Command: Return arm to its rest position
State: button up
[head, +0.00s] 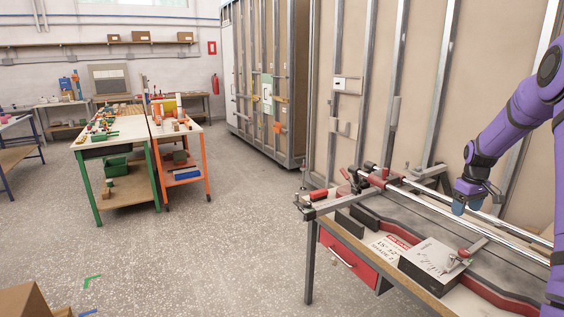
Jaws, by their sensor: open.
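My purple arm (520,118) comes in from the right edge in the head view. It bends down over the workbench at the right. My gripper (465,207) hangs at its end, pointing down above the bench's metal rails. No object shows between its fingers, and the fingertips are small in this view.
The workbench (347,237) carries metal rails, red clamps and a white-and-grey box (432,262). A metal-framed pod wall (355,60) stands close behind it. Tables with green (90,190) and orange legs stand at the left. The speckled floor (210,240) between is clear.

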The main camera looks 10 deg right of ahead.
jog(key=s+a+r+t+h, duration=0.1)
jog(key=s+a+r, duration=0.5)
jog(key=a+r, duration=0.5)
jog(key=s+a+r+t, duration=0.1)
jog(key=s+a+r, duration=0.4)
jog(key=a+r, duration=0.6)
jog(key=s+a+t, duration=0.1)
jog(key=s+a, duration=0.3)
jog(key=s, duration=0.4)
jog(key=s+a+m+t+y, duration=0.1)
jog(key=s+a, duration=0.4)
jog(key=s, duration=0.3)
jog(key=s+a+r+t, duration=0.1)
jog(key=s+a, duration=0.4)
jog(key=s, duration=0.3)
jog(key=shift+s+m, duration=0.15)
jog(key=shift+m, duration=0.15)
